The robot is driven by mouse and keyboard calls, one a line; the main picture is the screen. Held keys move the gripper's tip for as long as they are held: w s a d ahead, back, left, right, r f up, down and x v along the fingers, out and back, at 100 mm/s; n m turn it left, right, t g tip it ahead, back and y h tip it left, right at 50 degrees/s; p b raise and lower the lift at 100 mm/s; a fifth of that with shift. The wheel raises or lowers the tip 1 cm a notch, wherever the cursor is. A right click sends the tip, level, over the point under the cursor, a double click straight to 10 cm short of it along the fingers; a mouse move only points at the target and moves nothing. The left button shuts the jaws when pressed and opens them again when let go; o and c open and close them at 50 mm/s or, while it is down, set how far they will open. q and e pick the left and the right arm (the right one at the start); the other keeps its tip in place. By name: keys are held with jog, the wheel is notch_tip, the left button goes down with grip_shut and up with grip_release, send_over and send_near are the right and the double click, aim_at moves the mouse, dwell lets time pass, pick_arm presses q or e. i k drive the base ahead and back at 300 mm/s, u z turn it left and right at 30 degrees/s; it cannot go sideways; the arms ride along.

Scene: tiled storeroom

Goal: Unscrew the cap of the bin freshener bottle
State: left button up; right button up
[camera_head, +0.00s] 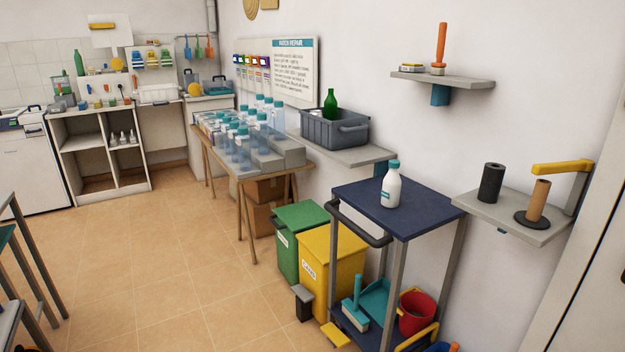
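A white bottle (391,189) with a teal cap (393,164) and a teal label stands upright on the dark blue top (425,213) of a cart. The cap sits on the bottle's neck. It is the only bottle on the cart, and its label is too small to read. Several clear bottles with teal caps (243,135) stand on grey steps on a table farther back. Neither of my grippers shows in this view.
A green bin (297,217) and a yellow bin (345,260) stand left of the cart. A wall shelf (540,232) with a black roll (491,183) is close on the cart's right. A grey crate (333,129) sits behind. Tiled floor (180,260) at left is clear.

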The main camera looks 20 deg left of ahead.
aim_at(392, 182)
jog(key=k, duration=0.55)
jog(key=u, duration=0.4)
jog(key=i, duration=1.8)
jog(key=z, duration=0.65)
